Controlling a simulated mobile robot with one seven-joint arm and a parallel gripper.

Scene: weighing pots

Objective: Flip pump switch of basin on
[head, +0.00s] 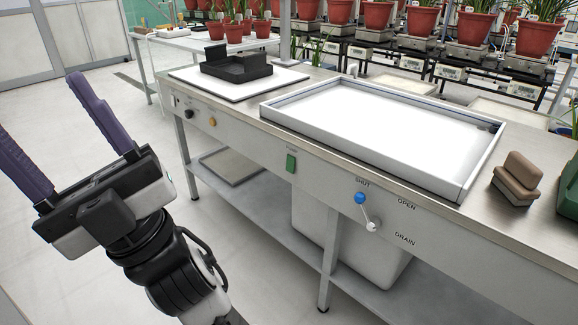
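The pump switch (291,163) is a small green rocker on the front panel of the metal bench, below a small label. I cannot tell from here which way it is tipped. The basin (283,117) is a shallow white rectangular tray with a raised rim, set on the bench top above and to the right of the switch; its floor looks empty. My gripper (38,106), with two purple fingers, is at the left over the floor. It is open and empty, well apart from the switch and the bench.
A drain lever (366,212) with a blue knob, marked SHUT and OPEN, is right of the switch. A black knob (189,114) and an orange button (212,122) sit left. A black tray-like device (236,68) and brown blocks (517,178) stand on the bench. Floor before the bench is clear.

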